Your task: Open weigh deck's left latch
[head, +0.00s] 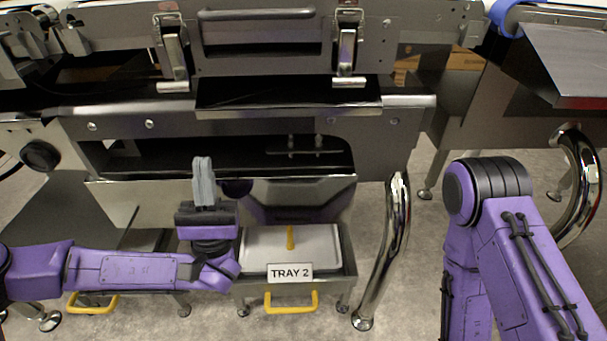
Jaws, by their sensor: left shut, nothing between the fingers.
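The weigh deck's left latch (172,55) is a metal lever on the left part of the grey front panel (260,62). Its lever hangs down, with a pale tab at the bottom and a catch at the top. A matching right latch (346,55) hangs at the right of the panel. My left gripper (203,162) points up in front of the machine's lower frame, below and a little right of the left latch, clear of it. Its grey fingers are together and empty. My right gripper is out of view; only my right arm shows.
A dark bar handle (260,12) spans the panel between the latches. A ledge (290,98) juts out below. Curved chrome rails (388,240) stand at right. A black knob (40,156) is at left.

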